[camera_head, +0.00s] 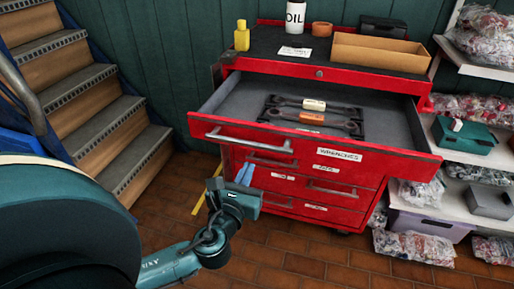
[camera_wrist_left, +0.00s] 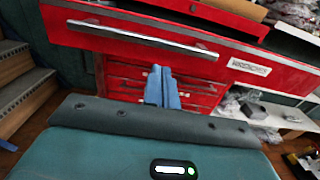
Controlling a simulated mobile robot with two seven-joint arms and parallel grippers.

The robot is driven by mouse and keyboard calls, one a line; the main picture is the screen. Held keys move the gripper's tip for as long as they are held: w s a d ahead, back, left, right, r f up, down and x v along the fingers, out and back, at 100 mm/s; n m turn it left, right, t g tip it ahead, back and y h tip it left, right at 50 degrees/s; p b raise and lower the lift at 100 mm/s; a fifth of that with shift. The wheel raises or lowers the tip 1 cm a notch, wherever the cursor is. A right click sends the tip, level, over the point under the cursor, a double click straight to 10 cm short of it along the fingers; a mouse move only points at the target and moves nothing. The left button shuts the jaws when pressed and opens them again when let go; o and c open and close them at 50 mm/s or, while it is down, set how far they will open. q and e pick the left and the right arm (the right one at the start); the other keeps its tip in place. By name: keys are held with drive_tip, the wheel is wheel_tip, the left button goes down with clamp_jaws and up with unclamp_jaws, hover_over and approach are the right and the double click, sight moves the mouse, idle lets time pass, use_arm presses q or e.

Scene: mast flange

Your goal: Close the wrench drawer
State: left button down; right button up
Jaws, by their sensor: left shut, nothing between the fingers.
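The wrench drawer (camera_head: 318,143) is the top drawer of a red tool cabinet, pulled well out, with a label reading "WRENCHES" on its front. Inside it, wrenches (camera_head: 312,119) lie in a dark tray. Its silver handle (camera_head: 248,141) is at the left of the drawer front; the handle also shows in the left wrist view (camera_wrist_left: 142,38). My left gripper (camera_head: 245,174) is shut and empty, below the drawer's handle and in front of the lower drawers. Its blue fingers (camera_wrist_left: 162,88) point at the cabinet in the left wrist view. My right gripper is not in view.
The lower drawers (camera_head: 310,190) are shut. On the cabinet top stand a yellow bottle (camera_head: 242,36), an oil can (camera_head: 295,17) and an open cardboard box (camera_head: 380,53). Stairs (camera_head: 85,95) rise at the left. Shelves with bagged goods (camera_head: 415,247) stand at the right.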

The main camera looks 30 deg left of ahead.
sight(261, 141)
use_arm(q)
drive_tip(key=x, duration=0.8)
drive_tip(key=shift+w+a, duration=0.2)
drive_tip(key=shift+w, duration=0.35)
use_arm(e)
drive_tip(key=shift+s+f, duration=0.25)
